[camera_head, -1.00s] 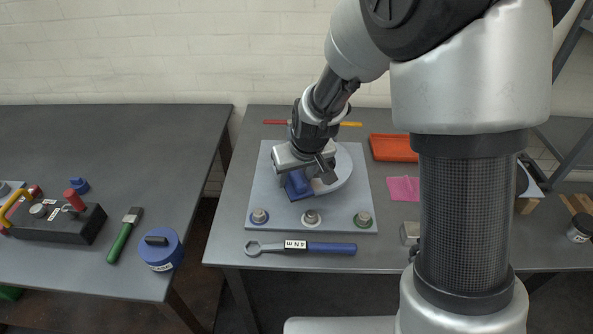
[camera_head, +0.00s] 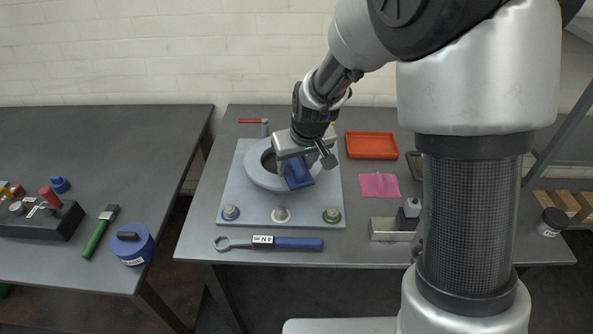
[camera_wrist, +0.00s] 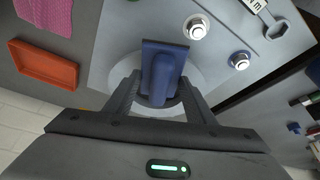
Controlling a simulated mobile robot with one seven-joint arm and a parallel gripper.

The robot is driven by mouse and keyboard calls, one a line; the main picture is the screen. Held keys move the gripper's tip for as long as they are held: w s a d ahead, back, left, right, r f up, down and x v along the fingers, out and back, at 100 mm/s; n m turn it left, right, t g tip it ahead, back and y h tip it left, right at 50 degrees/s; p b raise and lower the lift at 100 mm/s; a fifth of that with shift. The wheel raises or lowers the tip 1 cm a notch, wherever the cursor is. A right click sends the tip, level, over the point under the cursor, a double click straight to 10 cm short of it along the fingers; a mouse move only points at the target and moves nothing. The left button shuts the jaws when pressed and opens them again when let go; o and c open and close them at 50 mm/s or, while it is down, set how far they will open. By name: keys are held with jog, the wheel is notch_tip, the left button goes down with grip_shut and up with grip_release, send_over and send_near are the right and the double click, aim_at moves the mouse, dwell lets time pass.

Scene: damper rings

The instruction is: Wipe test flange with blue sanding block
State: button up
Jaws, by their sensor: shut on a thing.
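The blue sanding block (camera_head: 297,174) is held in my gripper (camera_head: 305,158), which is shut on its raised grip. The block also shows in the wrist view (camera_wrist: 162,72) between the two fingers of my gripper (camera_wrist: 160,95). The test flange (camera_head: 262,179) is a pale grey ring with an open centre, on a light grey plate (camera_head: 240,200). The block is over the flange's right front part. I cannot tell whether it touches the surface. My gripper and wrist hide the flange's back right part.
Several studs with coloured bases line the plate's front edge. A blue-handled ring wrench (camera_head: 280,243) lies in front. An orange tray (camera_head: 371,145), a pink cloth (camera_head: 379,185) and a metal block (camera_head: 390,229) are to the right. The left table (camera_head: 90,150) stands across a gap.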

jog(key=shift+r+p, duration=1.65)
jog(key=shift+r, duration=1.15)
